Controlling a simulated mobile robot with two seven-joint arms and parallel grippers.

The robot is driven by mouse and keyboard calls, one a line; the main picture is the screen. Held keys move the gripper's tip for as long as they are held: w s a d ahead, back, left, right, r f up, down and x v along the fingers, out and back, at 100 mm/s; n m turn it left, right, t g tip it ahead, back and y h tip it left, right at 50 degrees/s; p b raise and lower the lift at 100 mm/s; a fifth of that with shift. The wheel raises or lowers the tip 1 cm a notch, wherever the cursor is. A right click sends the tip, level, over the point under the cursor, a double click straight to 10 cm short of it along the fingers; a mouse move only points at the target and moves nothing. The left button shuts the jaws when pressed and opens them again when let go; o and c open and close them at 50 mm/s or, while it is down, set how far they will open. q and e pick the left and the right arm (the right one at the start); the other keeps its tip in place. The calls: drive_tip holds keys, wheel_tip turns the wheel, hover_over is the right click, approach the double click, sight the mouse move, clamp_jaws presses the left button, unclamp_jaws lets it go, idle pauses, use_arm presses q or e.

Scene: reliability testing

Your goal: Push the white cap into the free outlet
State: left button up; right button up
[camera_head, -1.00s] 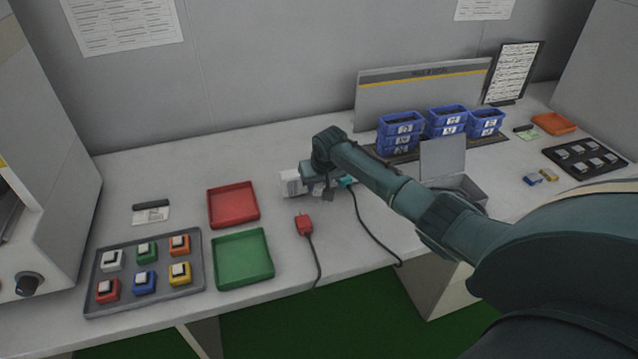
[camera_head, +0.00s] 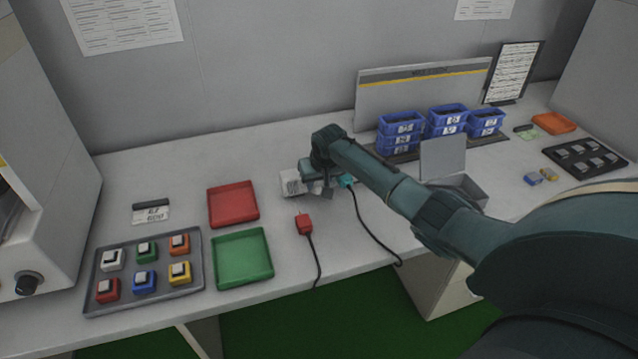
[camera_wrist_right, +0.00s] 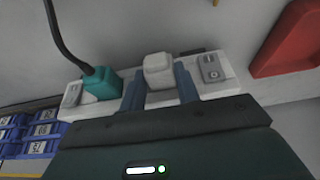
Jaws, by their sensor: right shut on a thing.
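A white power strip (camera_head: 290,183) lies on the bench under my right gripper (camera_head: 318,188). It also spans the right wrist view (camera_wrist_right: 225,85). There my right gripper (camera_wrist_right: 160,88) is shut on the white cap (camera_wrist_right: 158,68), with one finger on each side. The cap is over the strip, between a teal plug (camera_wrist_right: 102,83) and a rocker switch (camera_wrist_right: 210,69). The cap hides the outlet beneath it, and I cannot tell how deep it sits. The teal plug also shows in the head view (camera_head: 347,181). My left gripper is not in view.
A red plug (camera_head: 305,224) with a black cable lies in front of the strip. Red (camera_head: 233,204) and green (camera_head: 243,258) trays stand to the left. Blue bins (camera_head: 400,126) and an open grey box (camera_head: 443,158) stand to the right.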

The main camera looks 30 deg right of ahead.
drive_tip(key=shift+w+r, duration=0.1)
drive_tip(key=shift+w, duration=0.05)
drive_tip(key=o, duration=0.8)
drive_tip(key=shift+o, duration=1.3)
